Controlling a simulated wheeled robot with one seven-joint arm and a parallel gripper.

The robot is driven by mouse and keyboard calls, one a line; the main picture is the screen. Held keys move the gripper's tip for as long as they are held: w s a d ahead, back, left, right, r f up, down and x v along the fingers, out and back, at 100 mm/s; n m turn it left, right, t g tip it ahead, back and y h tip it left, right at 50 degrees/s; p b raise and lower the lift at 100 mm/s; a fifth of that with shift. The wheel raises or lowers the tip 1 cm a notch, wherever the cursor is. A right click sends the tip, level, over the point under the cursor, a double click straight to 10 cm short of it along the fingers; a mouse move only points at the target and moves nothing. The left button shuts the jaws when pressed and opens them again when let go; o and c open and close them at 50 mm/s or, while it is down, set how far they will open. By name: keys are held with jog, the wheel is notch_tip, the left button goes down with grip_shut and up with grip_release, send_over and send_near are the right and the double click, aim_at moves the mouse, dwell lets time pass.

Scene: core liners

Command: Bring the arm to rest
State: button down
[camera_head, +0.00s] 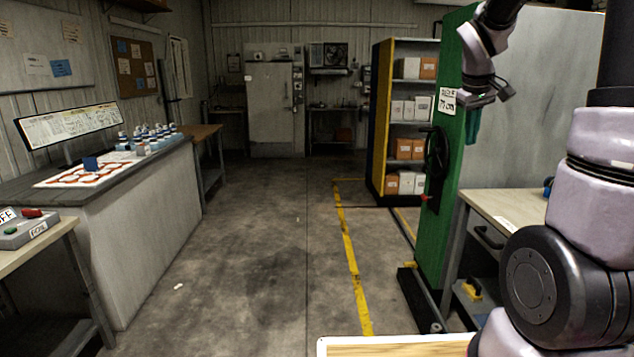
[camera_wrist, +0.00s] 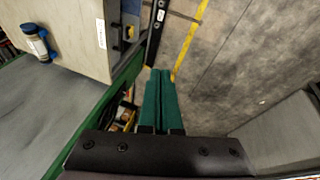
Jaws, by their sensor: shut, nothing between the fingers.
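My gripper (camera_head: 473,125) hangs from my raised arm at the upper right of the head view, in front of the green end panel (camera_head: 452,190) of a tall cabinet. In the wrist view my gripper (camera_wrist: 160,75) shows two green fingers side by side, closed together with nothing between them. My arm folds up on the right side of the head view, with its large dark joint near the lower right. The fingers point down toward the floor.
A workbench (camera_head: 508,208) with a drawer stands at the right. A counter (camera_head: 150,215) with bottles stands at the left, and a control box (camera_head: 28,230) is at the lower left. Shelving (camera_head: 400,130) with boxes is behind. The middle floor (camera_head: 250,250) is clear.

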jog(key=s+a+r+m+t+y, duration=0.1)
jog(key=s+a+r+m+y, duration=0.1)
jog(key=s+a, duration=0.4)
jog(key=s+a+r+m+t+y, duration=0.2)
jog(key=s+a+r+m, duration=0.2)
jog(key=s, duration=1.1)
jog(key=a, duration=0.3)
jog(key=shift+r+m+t, duration=0.3)
jog(key=shift+r, duration=0.1)
jog(key=shift+s+a, duration=0.1)
